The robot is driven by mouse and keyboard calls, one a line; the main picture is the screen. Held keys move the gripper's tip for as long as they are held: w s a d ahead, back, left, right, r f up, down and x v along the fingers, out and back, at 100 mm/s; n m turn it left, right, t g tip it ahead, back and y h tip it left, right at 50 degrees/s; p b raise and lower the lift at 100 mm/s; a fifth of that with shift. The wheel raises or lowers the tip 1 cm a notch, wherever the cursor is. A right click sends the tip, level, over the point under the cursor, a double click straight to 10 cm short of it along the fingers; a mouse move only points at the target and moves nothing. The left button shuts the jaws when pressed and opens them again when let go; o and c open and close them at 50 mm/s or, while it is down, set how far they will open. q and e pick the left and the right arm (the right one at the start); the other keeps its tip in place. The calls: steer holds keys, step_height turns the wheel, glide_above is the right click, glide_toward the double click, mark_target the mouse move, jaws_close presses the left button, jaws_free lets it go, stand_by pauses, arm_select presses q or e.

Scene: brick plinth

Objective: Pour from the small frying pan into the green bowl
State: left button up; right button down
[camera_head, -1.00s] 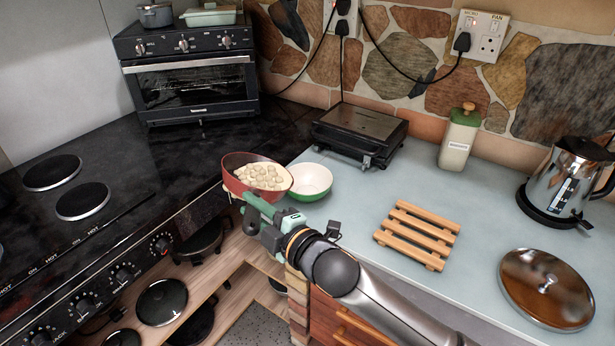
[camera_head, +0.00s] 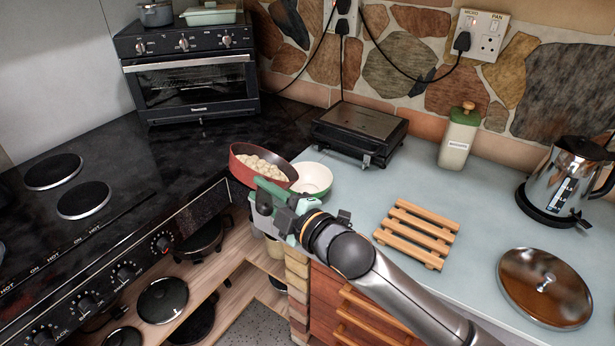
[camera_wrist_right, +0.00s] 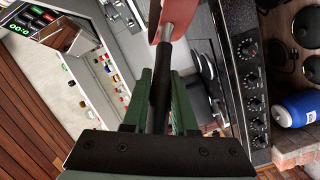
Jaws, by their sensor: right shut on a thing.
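The small frying pan (camera_head: 240,170) is red and holds several pale round pieces (camera_head: 262,161). It is held up near the corner where the black counter meets the pale worktop, tilted somewhat. The green bowl (camera_head: 318,176), white inside, stands on the worktop just right of the pan, partly hidden by the pan and gripper. My right gripper (camera_head: 268,203) is on the near side of the pan, shut on its handle. In the right wrist view the dark handle (camera_wrist_right: 161,88) runs between the green fingers to the red pan (camera_wrist_right: 178,14). My left gripper is out of view.
A black grill (camera_head: 360,130) stands behind the bowl. A wooden rack (camera_head: 417,234), a lid (camera_head: 545,288), a green-topped canister (camera_head: 458,137) and a kettle (camera_head: 565,180) are to the right. The hob (camera_head: 70,215) lies left.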

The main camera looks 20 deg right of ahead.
steer(key=shift+w+d+r+m, duration=0.2)
steer(key=shift+d+r+m, duration=0.2)
steer(key=shift+d+r, duration=0.4)
steer(key=shift+d, duration=0.15)
steer(key=shift+w+d+r+m+y, duration=0.1)
steer(key=shift+w+d+m+y, duration=0.05)
steer(key=shift+d+m, duration=0.3)
steer(key=shift+w+d+r+m+y, duration=0.1)
steer(key=shift+d+m+y, duration=0.05)
steer(key=shift+d+m, duration=0.25)
steer(key=shift+w+d+r+m+t, duration=0.25)
steer(key=shift+d+r+m+t, duration=0.15)
steer(key=shift+d+r+m, duration=0.5)
steer(key=shift+w+d+f+m, duration=0.1)
steer(key=shift+w+d+m, duration=0.05)
steer(key=shift+d+m, duration=0.35)
steer(key=shift+w+d+f+m, duration=0.15)
steer(key=shift+d+m, duration=0.2)
steer(key=shift+d, duration=0.2)
stand_by(0.7)
steer(key=shift+w+d+r+m+t+b, duration=0.2)
steer(key=shift+d+r+m+b, duration=0.1)
steer(key=shift+d+m, duration=0.2)
steer(key=shift+w+d+r+m+t+b, duration=0.1)
steer(key=shift+d+r+m+t+b, duration=0.1)
steer(key=shift+d+r+m+b, duration=0.3)
stand_by(0.6)
steer(key=shift+d+f, duration=0.2)
steer(key=shift+f, duration=0.05)
